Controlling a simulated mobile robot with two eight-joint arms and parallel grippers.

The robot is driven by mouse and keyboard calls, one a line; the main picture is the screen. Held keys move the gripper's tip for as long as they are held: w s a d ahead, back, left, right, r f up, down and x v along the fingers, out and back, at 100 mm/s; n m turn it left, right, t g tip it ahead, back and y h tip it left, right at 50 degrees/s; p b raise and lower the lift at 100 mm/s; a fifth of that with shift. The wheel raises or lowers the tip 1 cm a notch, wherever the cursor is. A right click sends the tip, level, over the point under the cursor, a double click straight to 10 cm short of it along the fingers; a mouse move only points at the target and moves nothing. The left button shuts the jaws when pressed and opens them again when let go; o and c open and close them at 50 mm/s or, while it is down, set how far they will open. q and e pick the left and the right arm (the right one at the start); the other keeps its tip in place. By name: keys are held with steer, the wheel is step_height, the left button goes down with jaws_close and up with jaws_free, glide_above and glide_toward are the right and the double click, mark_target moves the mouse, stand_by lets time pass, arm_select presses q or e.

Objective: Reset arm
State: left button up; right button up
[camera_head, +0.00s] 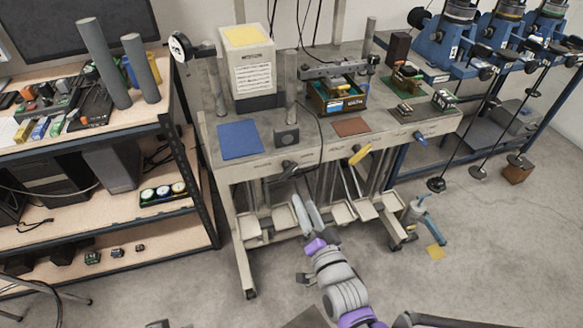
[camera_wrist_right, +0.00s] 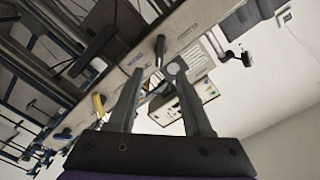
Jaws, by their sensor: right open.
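My right gripper (camera_head: 301,204) is in front of the workbench (camera_head: 265,162), below its top edge, its fingers pointing up and away from me. In the right wrist view, its two grey fingers (camera_wrist_right: 160,78) stand apart with nothing between them. The bench's front panel shows beyond the fingertips in that view; I cannot tell the exact gap. My right arm comes up from the bottom of the head view. My left gripper does not show in either view.
A blue mat (camera_head: 239,140) and a brown mat (camera_head: 351,127) lie on the bench. A yellow handle (camera_head: 360,155) sticks out at its front. A shelf (camera_head: 150,205) stands left, and blue machines (camera_head: 455,45) stand right. Floor right of my arm is mostly clear.

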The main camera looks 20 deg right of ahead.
steer(key=s+d+r+n+g+p, duration=0.2)
steer(key=s+n+g+p, duration=0.6)
steer(key=s+g+p, duration=0.3)
steer(key=s+g, duration=0.1)
steer(key=s, duration=0.3)
steer(key=shift+r+n+g+h, duration=0.3)
steer(key=shift+n, duration=0.1)
